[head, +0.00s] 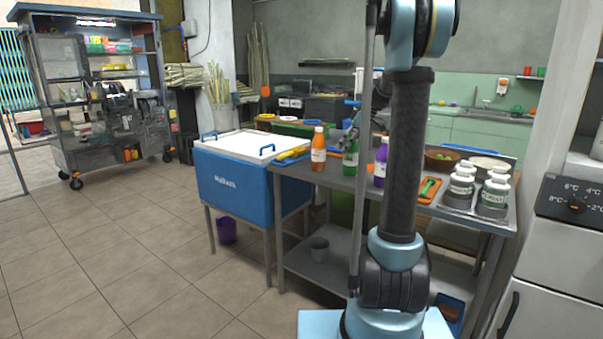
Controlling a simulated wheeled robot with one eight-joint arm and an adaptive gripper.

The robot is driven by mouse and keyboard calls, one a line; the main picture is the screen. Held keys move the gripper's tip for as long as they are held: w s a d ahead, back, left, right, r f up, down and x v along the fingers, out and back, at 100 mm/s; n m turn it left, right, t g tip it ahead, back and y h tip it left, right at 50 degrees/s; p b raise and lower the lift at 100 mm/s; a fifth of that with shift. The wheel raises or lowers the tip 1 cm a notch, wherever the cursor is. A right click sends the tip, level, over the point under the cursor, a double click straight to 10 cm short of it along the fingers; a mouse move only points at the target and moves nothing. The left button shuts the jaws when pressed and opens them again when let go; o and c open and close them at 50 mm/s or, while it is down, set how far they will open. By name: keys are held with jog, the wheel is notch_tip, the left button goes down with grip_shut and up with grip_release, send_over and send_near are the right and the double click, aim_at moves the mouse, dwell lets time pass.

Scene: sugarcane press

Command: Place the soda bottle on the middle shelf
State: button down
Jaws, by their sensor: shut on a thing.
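Three soda bottles stand in a row at the left end of the metal table (300,172): an orange one (318,158), a green one (350,160) and a purple one (381,165). My gripper (351,133) is at the top of the green bottle, shut on its neck area, and hides its cap. The green bottle is upright at table level; whether its base touches the top cannot be told. My arm covers part of the view just right of the bottles. A wheeled cart with several shelves (108,76) stands at the far left; which shelf is the middle one is unclear.
A blue cooler (233,187) adjoins the table's left side. White jars (493,192) and a brown bowl (441,158) are on the table's right. The tiled floor at left is clear.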

jog(key=v, duration=1.6)
jog(key=shift+s+d, duration=0.25)
